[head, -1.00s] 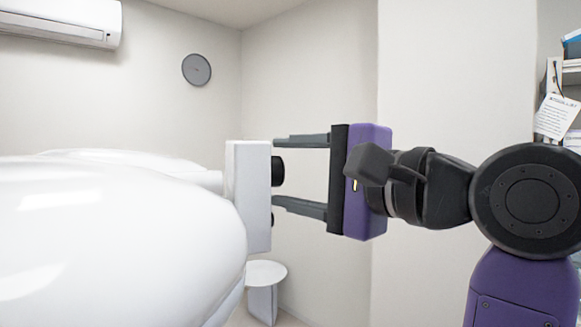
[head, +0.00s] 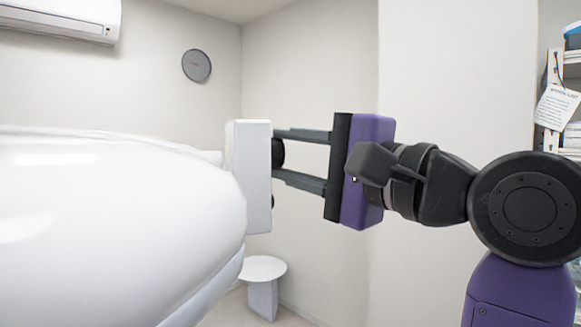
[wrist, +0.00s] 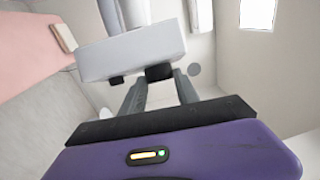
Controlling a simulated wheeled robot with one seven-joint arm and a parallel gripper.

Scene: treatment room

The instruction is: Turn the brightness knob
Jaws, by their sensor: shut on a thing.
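A white box-shaped control unit (head: 248,185) stands at the side of a large white rounded housing (head: 110,210). A black round knob (head: 279,153) sticks out of its right face, and a smaller black knob (head: 272,201) sits below it. My gripper (head: 276,154) reaches in from the right with one finger above and one below the larger knob, shut on it. In the wrist view the larger knob (wrist: 159,72) shows between the fingertips, and the smaller knob (wrist: 117,80) is to the left, outside the fingers. Any marking on the knobs is not visible.
A small white round-topped stool (head: 263,270) stands on the floor below the unit. A shelf with papers (head: 556,108) is at the far right. A pink surface (wrist: 35,45) lies at the left of the wrist view. Bare wall is behind my gripper.

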